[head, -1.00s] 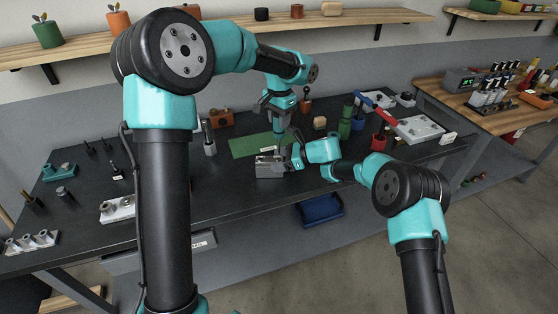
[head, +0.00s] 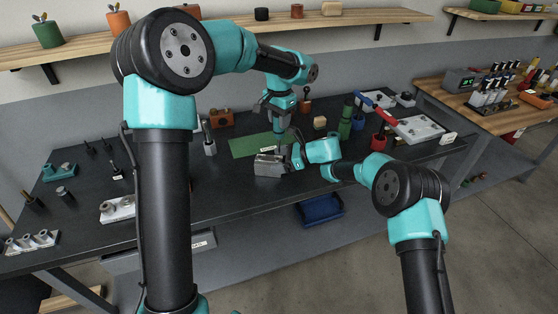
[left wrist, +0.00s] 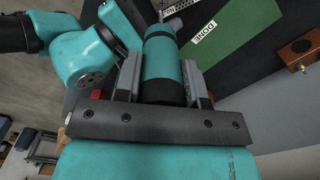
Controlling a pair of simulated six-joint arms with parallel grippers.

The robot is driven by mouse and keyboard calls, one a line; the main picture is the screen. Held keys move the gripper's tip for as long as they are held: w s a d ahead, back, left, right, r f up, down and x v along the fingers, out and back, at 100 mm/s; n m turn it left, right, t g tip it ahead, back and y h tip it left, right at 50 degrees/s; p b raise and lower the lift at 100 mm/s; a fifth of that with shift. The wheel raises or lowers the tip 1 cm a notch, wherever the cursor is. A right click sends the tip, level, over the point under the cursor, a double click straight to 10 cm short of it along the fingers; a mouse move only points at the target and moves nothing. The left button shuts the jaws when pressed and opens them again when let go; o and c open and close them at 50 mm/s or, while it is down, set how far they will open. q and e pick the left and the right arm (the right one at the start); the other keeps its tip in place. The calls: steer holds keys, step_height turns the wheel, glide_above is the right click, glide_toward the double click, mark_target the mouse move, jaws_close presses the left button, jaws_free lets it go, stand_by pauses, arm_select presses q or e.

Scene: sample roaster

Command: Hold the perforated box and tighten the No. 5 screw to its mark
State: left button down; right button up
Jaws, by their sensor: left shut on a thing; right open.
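The perforated box (head: 269,166), a small silvery-grey block, sits near the bench's front edge in the head view. My left gripper (head: 279,127) is above and just behind it, pointing down. In the left wrist view that gripper (left wrist: 160,85) is shut on a teal-and-black cylindrical tool (left wrist: 162,60), which looks like a screwdriver. My right gripper (head: 292,160) is open beside the box's right end; whether it touches the box is unclear. In the left wrist view the tool hides most of what lies beneath. The No. 5 screw and its mark cannot be made out.
A green mat (head: 246,146) lies behind the box; its label reads DONE in the left wrist view. Green, blue and red holders (head: 378,140) and a white tray (head: 420,129) stand to the right. A blue bin (head: 320,209) is below the bench. Bench left of the box is fairly clear.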

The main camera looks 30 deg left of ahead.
steer(key=shift+r, duration=0.25)
stand_by(0.3)
steer(key=shift+c, duration=0.3)
steer(key=c, duration=1)
steer(key=shift+c, duration=0.2)
